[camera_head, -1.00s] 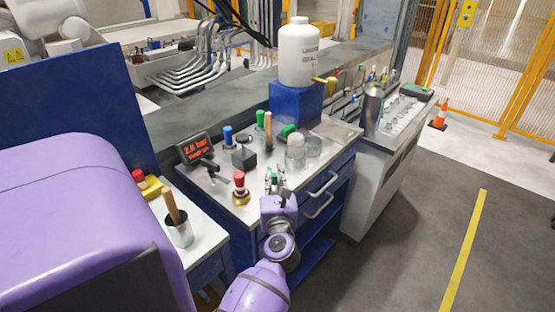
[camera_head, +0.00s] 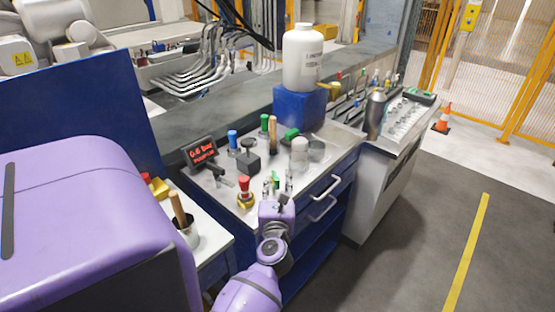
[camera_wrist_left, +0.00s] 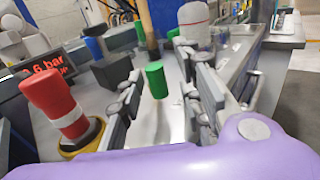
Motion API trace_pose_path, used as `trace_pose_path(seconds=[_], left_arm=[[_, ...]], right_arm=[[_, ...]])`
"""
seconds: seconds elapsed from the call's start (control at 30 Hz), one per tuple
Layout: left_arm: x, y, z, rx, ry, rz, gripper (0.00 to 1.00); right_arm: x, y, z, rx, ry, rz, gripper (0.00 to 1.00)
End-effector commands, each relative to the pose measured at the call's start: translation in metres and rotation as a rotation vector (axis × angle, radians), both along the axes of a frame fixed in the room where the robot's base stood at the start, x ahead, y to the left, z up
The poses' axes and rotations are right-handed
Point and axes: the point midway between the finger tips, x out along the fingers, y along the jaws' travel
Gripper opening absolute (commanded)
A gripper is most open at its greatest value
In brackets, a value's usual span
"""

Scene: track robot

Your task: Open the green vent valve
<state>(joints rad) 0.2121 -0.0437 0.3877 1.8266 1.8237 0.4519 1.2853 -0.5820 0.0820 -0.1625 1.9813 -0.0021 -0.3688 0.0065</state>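A small upright green knob (camera_head: 276,181), which looks like the vent valve, stands at the front of the bench top. In the left wrist view it is a green cylinder (camera_wrist_left: 157,80) between the fingers. My left gripper (camera_head: 277,184) is around it, one finger on each side. In the left wrist view the gripper (camera_wrist_left: 158,82) is open, with gaps beside the green cylinder. The display (camera_head: 201,151) reads about 0.6 bar. My right gripper is not in view.
A red-topped knob on a yellow base (camera_head: 245,192) stands close left of my gripper. Behind are a black block (camera_head: 248,163), a blue-capped item (camera_head: 232,140), a wooden handle (camera_head: 273,131), a green handle (camera_head: 291,135) and a white bottle (camera_head: 303,60) on a blue box (camera_head: 299,108).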

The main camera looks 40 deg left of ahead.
Motion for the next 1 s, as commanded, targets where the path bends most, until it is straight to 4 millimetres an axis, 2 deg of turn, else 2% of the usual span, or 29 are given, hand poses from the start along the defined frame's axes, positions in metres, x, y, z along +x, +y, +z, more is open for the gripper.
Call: trace_pose_path(seconds=[0.27, 0.43, 0.7, 0.83, 1.0], left_arm=[[0.0, 0.001, 0.007, 0.001, -0.004, 0.002, 0.33], [0.0, 0.001, 0.03, 0.002, -0.006, 0.001, 0.33], [0.0, 0.0, 0.082, 0.003, -0.004, -0.001, 0.33], [0.0, 0.0, 0.096, 0.002, -0.004, -0.001, 0.33], [0.0, 0.0, 0.101, 0.0, 0.0, -0.001, 0.33]], right_arm=[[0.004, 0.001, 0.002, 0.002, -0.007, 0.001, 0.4], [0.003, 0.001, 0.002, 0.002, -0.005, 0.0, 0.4], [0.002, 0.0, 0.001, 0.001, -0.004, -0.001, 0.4], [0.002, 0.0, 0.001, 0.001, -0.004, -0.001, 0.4], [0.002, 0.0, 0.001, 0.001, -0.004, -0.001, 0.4]])
